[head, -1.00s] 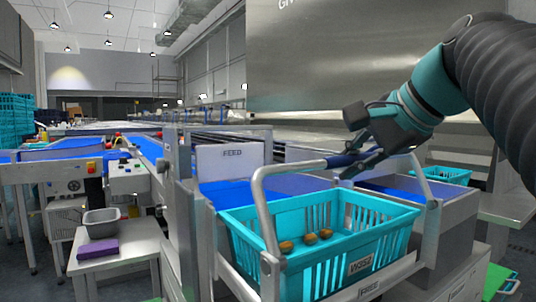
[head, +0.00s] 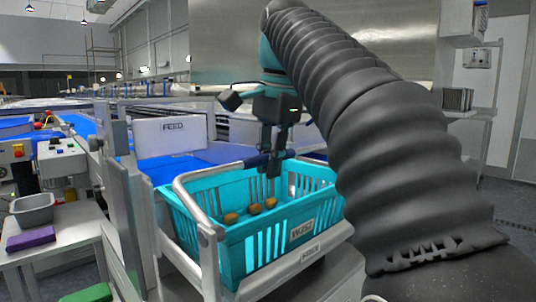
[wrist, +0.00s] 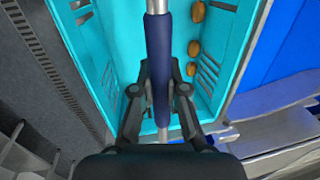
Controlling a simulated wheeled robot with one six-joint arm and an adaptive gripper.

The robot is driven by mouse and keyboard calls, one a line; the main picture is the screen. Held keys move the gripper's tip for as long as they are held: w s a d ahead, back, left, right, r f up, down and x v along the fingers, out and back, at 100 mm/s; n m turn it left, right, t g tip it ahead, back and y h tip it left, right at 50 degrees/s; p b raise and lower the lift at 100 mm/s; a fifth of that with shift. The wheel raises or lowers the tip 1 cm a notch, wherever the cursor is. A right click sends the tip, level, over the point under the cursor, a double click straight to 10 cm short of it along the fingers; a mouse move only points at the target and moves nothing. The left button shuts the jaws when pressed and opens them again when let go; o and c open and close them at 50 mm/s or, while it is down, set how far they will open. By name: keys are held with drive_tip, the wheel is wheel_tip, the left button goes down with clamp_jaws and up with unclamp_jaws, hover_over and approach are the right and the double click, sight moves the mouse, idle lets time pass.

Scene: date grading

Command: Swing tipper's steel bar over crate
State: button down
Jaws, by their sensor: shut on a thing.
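The tipper's steel bar (head: 207,172) is a bent metal tube with a dark blue grip sleeve (wrist: 158,62). It runs across above the turquoise crate (head: 252,249), which sits in the tipper's metal frame. My gripper (head: 272,165) points down and is shut on the blue sleeve; in the wrist view its fingers (wrist: 160,95) close from both sides of it. Three brown dates (head: 255,208) lie in the crate, and in the wrist view they show to the right of the bar. The bar's far right end is hidden behind my arm in the head view.
A white FEED panel (head: 170,137) and blue belts stand behind the crate. At left, a side table (head: 70,236) holds a grey tub (head: 33,210) and a purple cloth (head: 31,238). A metal post (head: 122,195) stands close left of the tipper.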

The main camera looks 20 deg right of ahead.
drive_tip(key=shift+f, duration=0.2)
idle(0.4)
drive_tip(key=c, duration=1.2)
unclamp_jaws()
